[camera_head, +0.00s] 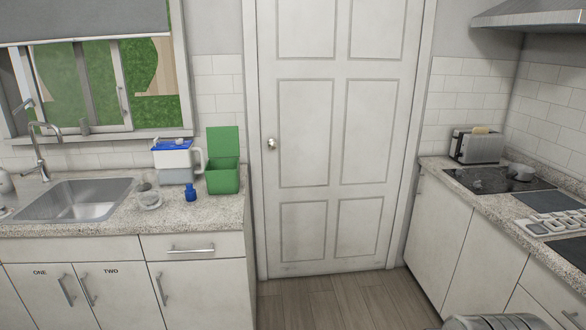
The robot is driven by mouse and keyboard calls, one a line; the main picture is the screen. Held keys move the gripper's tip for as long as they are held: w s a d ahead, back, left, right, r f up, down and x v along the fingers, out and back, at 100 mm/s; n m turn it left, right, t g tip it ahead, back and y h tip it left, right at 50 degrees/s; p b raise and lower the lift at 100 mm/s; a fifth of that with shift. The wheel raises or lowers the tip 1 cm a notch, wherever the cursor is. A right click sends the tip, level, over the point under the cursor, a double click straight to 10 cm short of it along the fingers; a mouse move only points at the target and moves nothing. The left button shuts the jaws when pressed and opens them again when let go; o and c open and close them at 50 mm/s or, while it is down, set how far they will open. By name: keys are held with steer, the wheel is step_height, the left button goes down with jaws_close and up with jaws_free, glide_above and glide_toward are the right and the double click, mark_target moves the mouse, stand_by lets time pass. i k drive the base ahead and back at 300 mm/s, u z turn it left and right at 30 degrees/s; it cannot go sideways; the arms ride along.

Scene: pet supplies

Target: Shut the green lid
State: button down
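A green box (223,180) stands on the granite counter at the left, near the counter's right end by the door. Its green lid (222,142) stands open, upright at the back of the box. My gripper is not in view.
A white jug with a blue top (176,160) stands just left of the green box. A small blue bottle (191,191) and a clear round dish (149,201) sit in front of it. The sink (78,200) is further left. The floor (330,302) before the white door (335,140) is clear.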

mark_target(222, 142)
steer(key=i, duration=3.7)
steer(key=u, duration=1.4)
